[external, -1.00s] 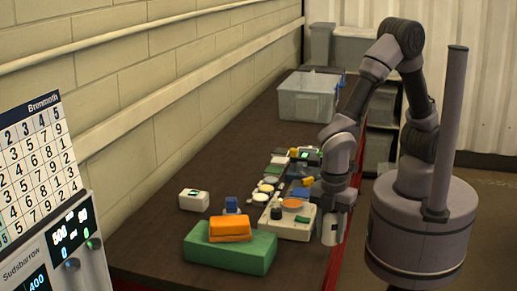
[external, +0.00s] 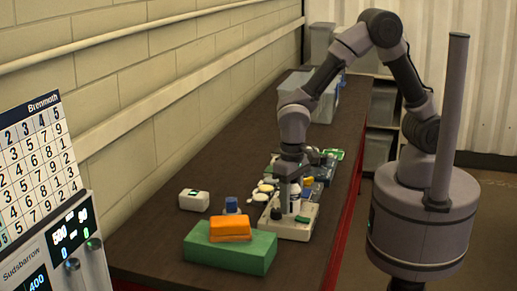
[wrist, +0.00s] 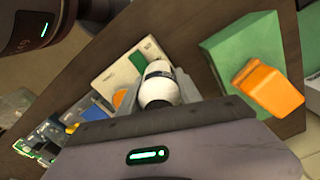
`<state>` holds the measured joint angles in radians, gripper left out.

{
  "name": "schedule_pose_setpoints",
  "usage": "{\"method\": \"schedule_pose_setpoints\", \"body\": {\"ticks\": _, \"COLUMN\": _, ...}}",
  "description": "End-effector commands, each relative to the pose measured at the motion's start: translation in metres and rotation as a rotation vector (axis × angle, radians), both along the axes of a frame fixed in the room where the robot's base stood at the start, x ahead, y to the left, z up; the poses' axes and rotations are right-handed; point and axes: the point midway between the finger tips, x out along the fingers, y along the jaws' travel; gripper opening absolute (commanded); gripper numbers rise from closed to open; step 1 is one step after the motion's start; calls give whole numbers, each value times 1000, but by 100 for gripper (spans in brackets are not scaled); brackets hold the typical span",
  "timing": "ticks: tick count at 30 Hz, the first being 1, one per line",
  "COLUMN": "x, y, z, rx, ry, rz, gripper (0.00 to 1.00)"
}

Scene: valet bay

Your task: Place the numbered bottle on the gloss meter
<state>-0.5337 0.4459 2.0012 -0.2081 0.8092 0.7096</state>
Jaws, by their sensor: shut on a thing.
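My gripper (external: 292,188) is shut on a white bottle (external: 295,205) with a dark band, held upright. In the wrist view the bottle (wrist: 160,85) shows in the jaws; no number is readable. It is over a cream device (external: 300,231) with a dark knob and a green patch. I cannot tell whether the bottle touches it. In the wrist view the cream device (wrist: 112,75) shows an orange disc (wrist: 118,98) beside the bottle. A small white box (external: 194,200) with a dark display stands to the left. I cannot tell for sure which device is the gloss meter.
An orange block (external: 230,228) lies on a green block (external: 228,251) left of the cream device. A blue-capped item (external: 232,206) stands behind them. Pale discs (external: 262,191), a yellow block (external: 308,182) and a green board (external: 333,154) lie farther back. A clear bin (external: 325,105) is at the back.

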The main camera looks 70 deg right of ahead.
Motion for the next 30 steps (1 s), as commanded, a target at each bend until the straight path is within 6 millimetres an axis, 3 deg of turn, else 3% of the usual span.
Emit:
{"method": "schedule_pose_setpoints", "body": {"ticks": 9, "x": 99, "y": -68, "z": 19, "rx": -1, "ry": -3, "rz": -1095, "gripper": 0}}
{"method": "schedule_pose_setpoints", "body": {"ticks": 15, "x": 132, "y": -106, "z": 24, "rx": -2, "ry": -2, "rz": -1560, "gripper": 0}}
{"method": "schedule_pose_setpoints", "body": {"ticks": 20, "x": 157, "y": -110, "z": 21, "rx": -2, "ry": -3, "rz": -1659, "gripper": 0}}
{"method": "schedule_pose_setpoints", "body": {"ticks": 30, "x": 262, "y": -90, "z": 10, "rx": -4, "ry": -1, "rz": -1656, "gripper": 0}}
